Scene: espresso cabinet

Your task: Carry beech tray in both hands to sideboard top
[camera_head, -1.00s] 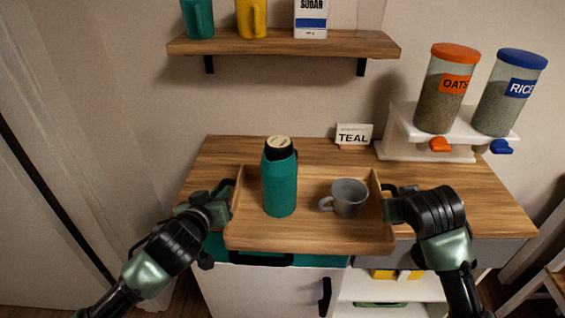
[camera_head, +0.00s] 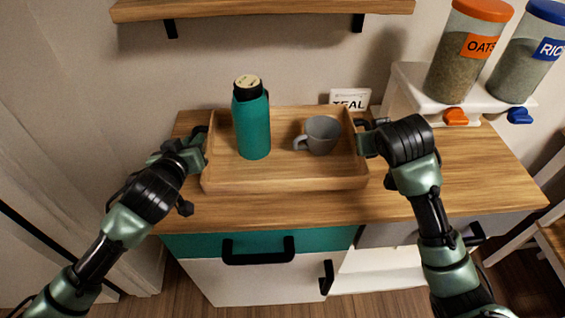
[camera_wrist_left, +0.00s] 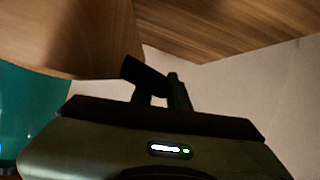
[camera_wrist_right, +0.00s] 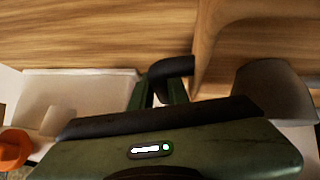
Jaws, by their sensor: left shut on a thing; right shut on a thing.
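The beech tray (camera_head: 285,178) is over the sideboard top (camera_head: 440,170) in the head view, level and within its edges. I cannot tell whether its underside touches the top. A teal bottle (camera_head: 254,128) with a black neck stands upright in its left half, and a grey mug (camera_head: 322,135) in its right half. My left gripper (camera_head: 200,143) is shut on the tray's left handle. My right gripper (camera_head: 368,138) is shut on its right handle. In the right wrist view the black handle (camera_wrist_right: 172,68) shows at the jaws beside the tray wall (camera_wrist_right: 205,45).
A dispenser stand (camera_head: 415,85) with oats (camera_head: 462,60) and rice (camera_head: 522,60) jars is at the back right. A small TEAL sign (camera_head: 350,98) stands behind the tray. A wall shelf (camera_head: 260,9) is above.

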